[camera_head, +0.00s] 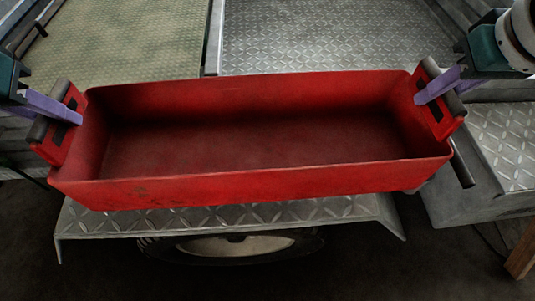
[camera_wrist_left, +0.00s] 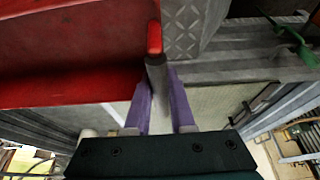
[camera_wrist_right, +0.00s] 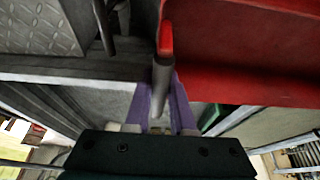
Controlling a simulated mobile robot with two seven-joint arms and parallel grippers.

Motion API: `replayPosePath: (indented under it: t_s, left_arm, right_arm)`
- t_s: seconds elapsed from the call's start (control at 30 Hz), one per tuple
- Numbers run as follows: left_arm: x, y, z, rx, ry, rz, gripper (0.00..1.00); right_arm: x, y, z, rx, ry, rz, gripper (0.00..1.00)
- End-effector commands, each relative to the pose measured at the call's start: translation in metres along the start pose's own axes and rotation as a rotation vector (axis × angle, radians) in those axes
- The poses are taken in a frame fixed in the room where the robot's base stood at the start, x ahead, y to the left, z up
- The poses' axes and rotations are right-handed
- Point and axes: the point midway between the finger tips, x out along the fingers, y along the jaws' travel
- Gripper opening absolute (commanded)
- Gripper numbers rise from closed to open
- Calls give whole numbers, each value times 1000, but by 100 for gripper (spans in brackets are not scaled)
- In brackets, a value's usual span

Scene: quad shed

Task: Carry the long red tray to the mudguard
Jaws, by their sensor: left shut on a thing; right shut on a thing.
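The long red tray (camera_head: 250,186) is empty and spans the middle of the head view, with a grey handle at each end. My left gripper (camera_head: 72,116) is shut on the left handle, and the purple fingers also show around it in the left wrist view (camera_wrist_left: 158,95). My right gripper (camera_head: 425,97) is shut on the right handle, as the right wrist view (camera_wrist_right: 162,95) also shows. The diamond-plate mudguard (camera_head: 230,218) shows below the tray's near side, above a wheel. The tray hides part of it, and I cannot tell whether they touch.
A wheel (camera_head: 235,247) sits under the mudguard. Behind the tray are a greenish textured panel (camera_head: 120,40) and a diamond-plate deck (camera_head: 320,35). A grey metal step (camera_head: 505,150) stands at the right, close to the tray's right end. A wooden piece (camera_head: 522,255) shows at the lower right.

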Motion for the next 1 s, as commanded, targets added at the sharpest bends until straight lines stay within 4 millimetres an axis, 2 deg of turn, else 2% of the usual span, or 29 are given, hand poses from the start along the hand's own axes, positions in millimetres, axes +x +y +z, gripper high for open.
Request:
replayPosePath:
  t_s: [0.53,1.0]
  left_arm:
    - [4,0,1,0,4,0,0]
    - [32,0,12,0,3,0,0]
  right_arm:
    - [4,0,1,0,1,-1,0]
    - [32,0,13,0,2,0,0]
